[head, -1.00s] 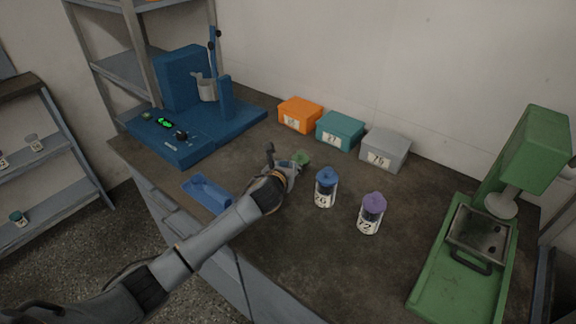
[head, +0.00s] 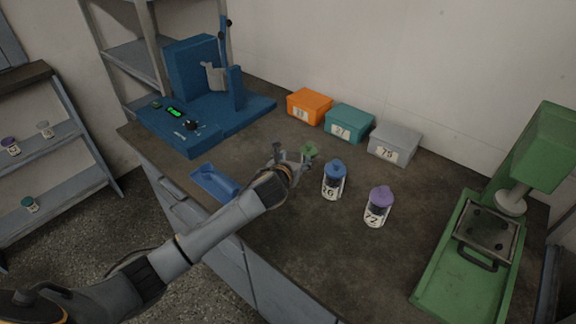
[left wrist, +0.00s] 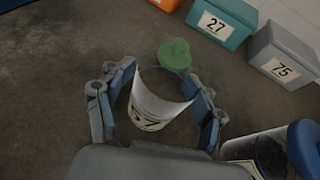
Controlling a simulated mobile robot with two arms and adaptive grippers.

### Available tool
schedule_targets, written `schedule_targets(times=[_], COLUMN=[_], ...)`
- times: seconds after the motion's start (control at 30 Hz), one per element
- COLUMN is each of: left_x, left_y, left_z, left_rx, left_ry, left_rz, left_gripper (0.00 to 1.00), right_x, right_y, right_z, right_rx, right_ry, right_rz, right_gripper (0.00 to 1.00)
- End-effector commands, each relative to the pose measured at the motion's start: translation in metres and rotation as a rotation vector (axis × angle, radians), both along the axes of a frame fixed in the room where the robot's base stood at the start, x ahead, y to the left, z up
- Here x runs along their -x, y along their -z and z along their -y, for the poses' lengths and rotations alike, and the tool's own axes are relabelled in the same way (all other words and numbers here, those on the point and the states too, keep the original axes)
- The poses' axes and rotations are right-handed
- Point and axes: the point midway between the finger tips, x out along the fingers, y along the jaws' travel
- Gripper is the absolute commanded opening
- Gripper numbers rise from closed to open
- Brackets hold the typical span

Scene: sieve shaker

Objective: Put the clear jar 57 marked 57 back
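The pale jar 57 (left wrist: 160,100) stands between the fingers of my left gripper (left wrist: 162,85) in the left wrist view, its label "57" facing the palm. The fingers flank it closely on both sides; I cannot tell whether both pads press on it. In the head view my left gripper (head: 292,160) is low over the bench, hiding the jar; the green lid (head: 311,150) peeks out past the fingers. My right gripper is not in view.
To the right stand blue-lidded jar 26 (head: 334,180) and purple-lidded jar 72 (head: 378,207). Behind are orange (head: 310,104), teal (head: 349,122) and grey (head: 396,142) boxes. A blue shaker (head: 190,122), blue tray (head: 215,182), green machine (head: 470,250) and left shelf (head: 60,185) flank.

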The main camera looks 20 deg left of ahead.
Motion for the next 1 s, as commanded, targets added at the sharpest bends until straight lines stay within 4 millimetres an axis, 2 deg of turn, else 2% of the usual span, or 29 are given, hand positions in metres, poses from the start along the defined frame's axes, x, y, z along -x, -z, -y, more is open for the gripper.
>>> schedule_targets(times=[0.3,0.5,0.67,1.0], left_x=[0.061,0.085,0.091,0.092], left_y=[-0.026,-0.036,-0.038,-0.038], left_z=[0.004,0.005,0.005,0.005], left_rx=[-0.001,-0.002,0.000,0.001], left_ry=[0.004,0.002,0.001,0.001], left_rz=[0.000,0.001,0.001,0.000], left_gripper=[0.65,0.65,0.65,0.65], right_x=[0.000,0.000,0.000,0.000], right_y=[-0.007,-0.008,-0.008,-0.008], right_z=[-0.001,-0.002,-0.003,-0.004], right_rx=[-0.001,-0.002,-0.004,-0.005], right_ry=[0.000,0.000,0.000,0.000], right_rz=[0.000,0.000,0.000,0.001], right_gripper=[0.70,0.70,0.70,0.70])
